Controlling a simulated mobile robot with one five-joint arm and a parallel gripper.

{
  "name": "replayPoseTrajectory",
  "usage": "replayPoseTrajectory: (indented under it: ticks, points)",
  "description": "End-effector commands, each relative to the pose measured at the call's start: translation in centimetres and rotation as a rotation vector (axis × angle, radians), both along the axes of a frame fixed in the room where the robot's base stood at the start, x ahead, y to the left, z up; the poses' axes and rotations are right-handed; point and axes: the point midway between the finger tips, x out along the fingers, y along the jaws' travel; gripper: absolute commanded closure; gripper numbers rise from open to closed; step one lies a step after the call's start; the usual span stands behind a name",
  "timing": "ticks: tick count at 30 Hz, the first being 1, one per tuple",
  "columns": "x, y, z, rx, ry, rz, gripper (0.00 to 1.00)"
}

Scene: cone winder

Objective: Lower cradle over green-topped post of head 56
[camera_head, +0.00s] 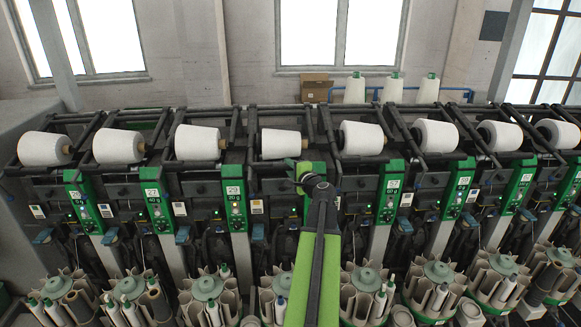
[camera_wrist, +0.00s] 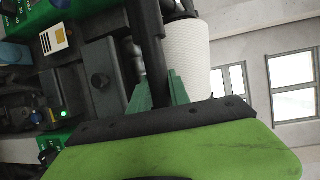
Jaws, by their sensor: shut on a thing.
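My gripper (camera_head: 304,168) is at the front of the winding head in the middle of the row. In the wrist view its two green fingers (camera_wrist: 160,92) are shut around a dark bar of the cradle (camera_wrist: 147,38). A white cone (camera_head: 280,143) sits in this cradle and also shows just beyond the fingers in the wrist view (camera_wrist: 188,58). My arm covers most of this head's green panel, so its number cannot be read. I cannot pick out the green-topped post; the area below the cradle is largely hidden.
Neighbouring heads carry white cones, left (camera_head: 198,143) and right (camera_head: 362,138), close beside my arm. Green panels, such as one at the left (camera_head: 235,205), stand between them. Round bobbin magazines (camera_head: 208,288) line the front. Three white cones (camera_head: 394,88) stand behind the machine.

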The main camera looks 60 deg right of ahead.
Motion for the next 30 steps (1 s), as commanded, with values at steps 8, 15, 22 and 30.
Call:
replayPoseTrajectory:
  ticks: [8, 15, 22, 30]
  points:
    - [-0.1, 0.8, 2.9, 0.001, -0.003, 0.007, 1.00]
    - [-0.1, 0.8, 2.7, 0.001, -0.003, 0.007, 0.72]
    - [-0.2, 0.7, 2.7, 0.000, -0.003, 0.004, 0.56]
    - [-0.4, 1.0, 2.8, 0.000, -0.003, 0.003, 0.56]
